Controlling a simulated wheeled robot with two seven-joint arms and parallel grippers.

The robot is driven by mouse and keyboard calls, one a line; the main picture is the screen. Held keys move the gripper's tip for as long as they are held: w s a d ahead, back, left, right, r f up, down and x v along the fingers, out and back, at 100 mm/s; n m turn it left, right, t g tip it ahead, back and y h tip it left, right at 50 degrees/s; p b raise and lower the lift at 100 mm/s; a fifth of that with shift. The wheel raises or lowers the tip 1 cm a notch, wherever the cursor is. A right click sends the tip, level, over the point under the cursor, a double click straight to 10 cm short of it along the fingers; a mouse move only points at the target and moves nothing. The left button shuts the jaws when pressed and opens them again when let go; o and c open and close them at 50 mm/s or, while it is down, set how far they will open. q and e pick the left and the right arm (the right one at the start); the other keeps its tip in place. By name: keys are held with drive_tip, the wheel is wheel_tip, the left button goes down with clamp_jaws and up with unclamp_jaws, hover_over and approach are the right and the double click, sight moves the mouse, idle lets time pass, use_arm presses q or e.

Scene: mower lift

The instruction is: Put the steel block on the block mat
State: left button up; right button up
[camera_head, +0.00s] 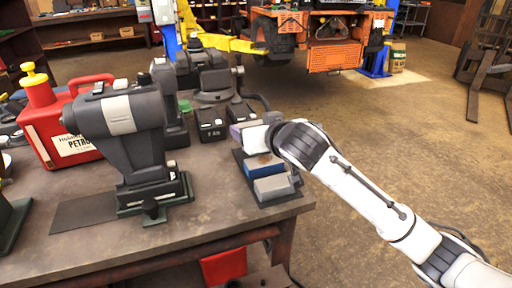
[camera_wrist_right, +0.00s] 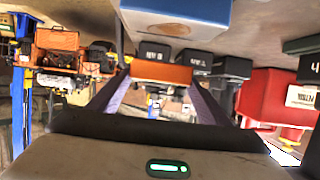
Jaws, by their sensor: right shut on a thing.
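My right gripper (camera_head: 240,131) reaches in from the right, just above a row of blocks at the bench's right edge. In the wrist view its two fingers (camera_wrist_right: 160,85) close on an orange-faced block (camera_wrist_right: 160,73); the head view hides most of it. A grey, steel-looking block (camera_head: 273,187) lies at the near end of the row. A blue block (camera_head: 258,168) lies behind it and shows in the wrist view (camera_wrist_right: 178,12). A dark mat or tray (camera_head: 246,182) lies under these blocks. Another flat dark mat (camera_head: 80,214) lies at left. My left gripper is out of view.
A grey vise-like machine (camera_head: 125,130) stands mid-bench, with a red petrol can (camera_head: 62,120) behind it. Dark labelled boxes (camera_head: 211,124) stand beyond the blocks. An orange mower (camera_head: 325,40) is on a lift behind.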

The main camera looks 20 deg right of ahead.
drive_tip(key=shift+f, duration=2.55)
drive_tip(key=o, duration=1.4)
drive_tip(key=shift+f, duration=0.15)
drive_tip(key=v, duration=1.2)
